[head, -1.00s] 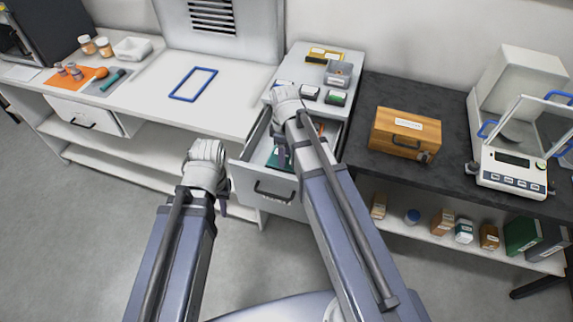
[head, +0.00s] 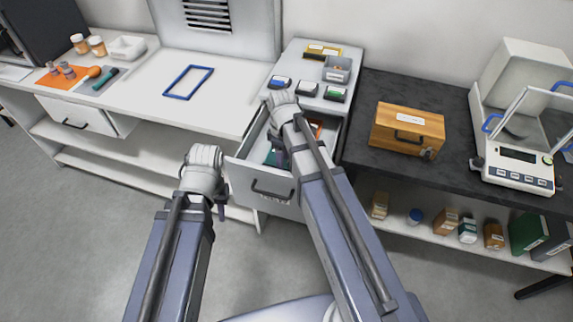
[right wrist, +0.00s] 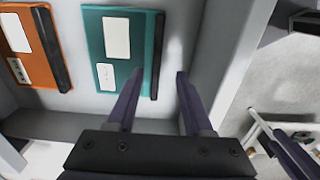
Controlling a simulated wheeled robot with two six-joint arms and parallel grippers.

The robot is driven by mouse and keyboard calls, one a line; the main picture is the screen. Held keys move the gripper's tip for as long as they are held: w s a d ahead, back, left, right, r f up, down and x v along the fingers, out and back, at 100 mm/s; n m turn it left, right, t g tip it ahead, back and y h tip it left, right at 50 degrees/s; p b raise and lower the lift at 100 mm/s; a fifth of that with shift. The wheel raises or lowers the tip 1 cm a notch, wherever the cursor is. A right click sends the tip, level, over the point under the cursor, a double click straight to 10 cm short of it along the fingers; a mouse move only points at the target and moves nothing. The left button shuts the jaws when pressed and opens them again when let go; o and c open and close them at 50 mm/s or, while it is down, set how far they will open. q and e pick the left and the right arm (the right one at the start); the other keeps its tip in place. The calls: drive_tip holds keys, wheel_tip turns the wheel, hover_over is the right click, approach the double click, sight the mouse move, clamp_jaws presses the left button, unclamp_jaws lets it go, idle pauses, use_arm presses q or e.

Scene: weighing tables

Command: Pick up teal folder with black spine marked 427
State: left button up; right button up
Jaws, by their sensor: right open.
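The teal folder (right wrist: 122,30) with a black spine (right wrist: 158,60) lies in an open white drawer (right wrist: 60,125). It has two white labels, whose marks are too small to read. In the head view only a small part of the teal folder (head: 270,158) shows beside my right arm. My right gripper (right wrist: 160,75) is open and empty. In the wrist view its left finger overlaps the folder and its right finger stands past the spine, apart from it. My left gripper (head: 220,207) hangs left of the drawer front; its jaws are unclear.
An orange folder (right wrist: 32,40) with a black spine lies left of the teal one in the drawer. A wooden box (head: 406,132) and a balance (head: 518,165) stand to the right.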

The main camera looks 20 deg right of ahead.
drive_tip(key=f+b, duration=0.4)
drive_tip(key=f, duration=0.1)
drive_tip(key=shift+w+d+b, duration=0.15)
drive_tip(key=shift+d+b, duration=0.05)
drive_tip(key=shift+b, duration=0.1)
clamp_jaws()
idle(0.5)
